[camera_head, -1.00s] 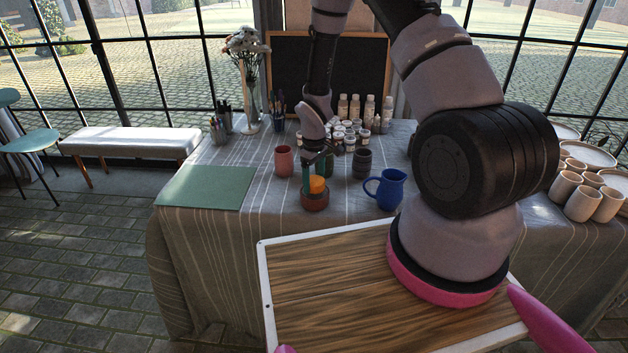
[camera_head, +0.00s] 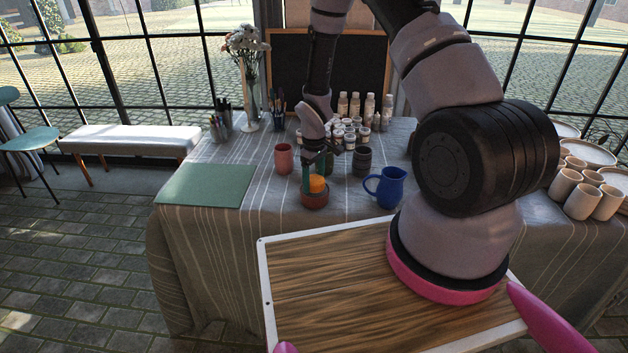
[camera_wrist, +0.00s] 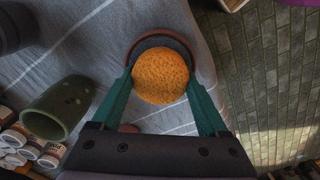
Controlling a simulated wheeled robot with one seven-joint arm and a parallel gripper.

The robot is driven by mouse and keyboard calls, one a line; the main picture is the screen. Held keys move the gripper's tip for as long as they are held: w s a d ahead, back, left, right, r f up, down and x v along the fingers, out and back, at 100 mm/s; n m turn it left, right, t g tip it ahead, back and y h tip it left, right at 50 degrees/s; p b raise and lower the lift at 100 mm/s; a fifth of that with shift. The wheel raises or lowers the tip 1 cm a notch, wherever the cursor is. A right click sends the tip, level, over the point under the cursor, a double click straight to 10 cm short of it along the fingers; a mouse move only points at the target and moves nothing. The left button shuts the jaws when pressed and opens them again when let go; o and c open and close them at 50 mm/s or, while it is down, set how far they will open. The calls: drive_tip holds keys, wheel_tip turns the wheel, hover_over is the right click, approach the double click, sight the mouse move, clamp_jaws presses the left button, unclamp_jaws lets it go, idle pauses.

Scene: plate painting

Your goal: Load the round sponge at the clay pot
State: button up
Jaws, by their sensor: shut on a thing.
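The round orange sponge (camera_wrist: 160,76) is between the two green fingers of my gripper (camera_wrist: 162,88) in the wrist view. In the head view the sponge (camera_head: 317,183) shows at the top of the small reddish clay pot (camera_head: 314,199), under my gripper (camera_head: 314,178). My gripper is shut on the sponge. The dark inside and reddish rim of the pot (camera_wrist: 143,44) show around the far side of the sponge in the wrist view. How deep the sponge sits in the pot is hard to tell.
Paint jars (camera_head: 349,139) stand behind. A green mat (camera_head: 205,186) lies flat at the left. A green pot (camera_wrist: 58,108) is near in the wrist view.

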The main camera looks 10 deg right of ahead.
sight(314, 179)
idle(0.4)
drive_tip(key=shift+r, duration=3.5)
